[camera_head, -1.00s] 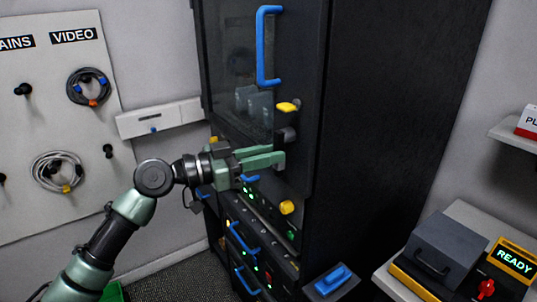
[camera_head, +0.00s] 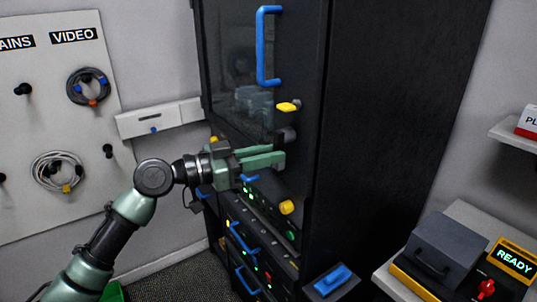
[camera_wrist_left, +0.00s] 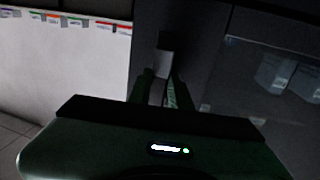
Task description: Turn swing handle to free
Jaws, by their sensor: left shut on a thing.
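The swing handle is a small grey lever (camera_head: 289,134) on the front of the tall dark cabinet, beside its glass pane. In the left wrist view its grey end (camera_wrist_left: 166,62) sits between the two green fingers. My left gripper (camera_head: 279,159) reaches across the cabinet front from the left and is shut on the handle; the fingers also show in the wrist view (camera_wrist_left: 160,86). The fingers partly hide the handle in the head view. My right gripper is not in view.
The dark cabinet (camera_head: 410,90) has a long blue pull (camera_head: 261,45) and yellow knobs above (camera_head: 289,106) and below (camera_head: 287,207) my gripper. Blue-handled drawers (camera_head: 243,240) are underneath. A cable board (camera_head: 40,120) hangs left. A bench (camera_head: 465,215) with boxes stands right.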

